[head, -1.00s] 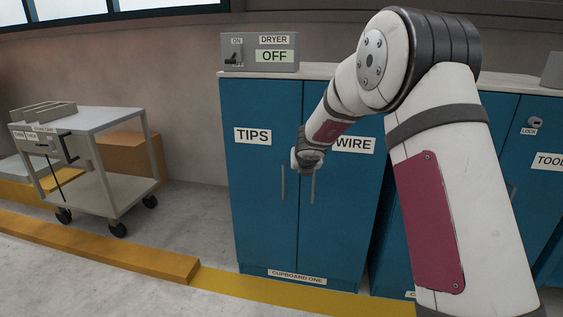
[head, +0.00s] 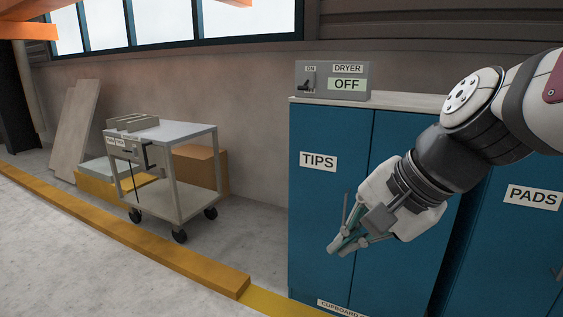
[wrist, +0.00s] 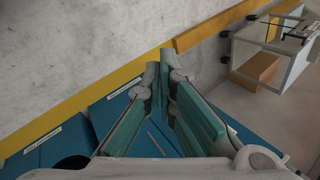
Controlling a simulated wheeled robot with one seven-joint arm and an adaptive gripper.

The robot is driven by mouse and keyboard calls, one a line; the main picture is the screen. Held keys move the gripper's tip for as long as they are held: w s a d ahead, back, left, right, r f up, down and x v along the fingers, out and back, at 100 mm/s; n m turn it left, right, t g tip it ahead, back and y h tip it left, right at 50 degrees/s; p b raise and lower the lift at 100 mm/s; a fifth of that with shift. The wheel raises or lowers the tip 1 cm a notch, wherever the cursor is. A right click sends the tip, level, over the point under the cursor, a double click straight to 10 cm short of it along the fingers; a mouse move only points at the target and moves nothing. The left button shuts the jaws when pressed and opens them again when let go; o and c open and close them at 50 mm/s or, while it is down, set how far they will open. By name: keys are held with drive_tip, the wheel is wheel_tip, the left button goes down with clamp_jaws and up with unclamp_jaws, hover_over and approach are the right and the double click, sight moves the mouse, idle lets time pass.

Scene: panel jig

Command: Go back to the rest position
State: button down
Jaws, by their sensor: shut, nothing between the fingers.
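My gripper (head: 340,243) is in front of the blue cupboard labelled TIPS (head: 330,205), at the right of the head view. Its fingers are together and hold nothing. In the wrist view the closed fingers (wrist: 163,75) point toward the floor, with the blue cupboard fronts below and behind them. My arm comes in from the right edge of the head view and hides the WIRE label and part of the cupboard doors. The cupboard doors that show look shut.
A grey dryer switch box (head: 333,82) reading OFF stands on the cupboard top. A wheeled cart (head: 188,131) with a grey tray stands at the left. An orange floor curb (head: 150,247) runs along the front. The grey floor (head: 60,270) is clear.

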drive_tip(key=s+d+f+n+g+h, duration=0.25)
drive_tip(key=s+d+n, duration=0.2)
drive_tip(key=s, duration=0.65)
drive_tip(key=s+d+f+n+g+h, duration=0.25)
drive_tip(key=s+d+n, duration=0.2)
drive_tip(key=s, duration=0.75)
wheel_tip(320, 180, up, 29)
drive_tip(key=t+p, duration=0.4)
drive_tip(key=p, duration=2.4)
drive_tip(key=shift+w+d+r+t, duration=0.2)
drive_tip(key=shift+w+d+t, duration=0.1)
drive_tip(key=shift+w, duration=0.05)
drive_tip(key=shift+w, duration=0.1)
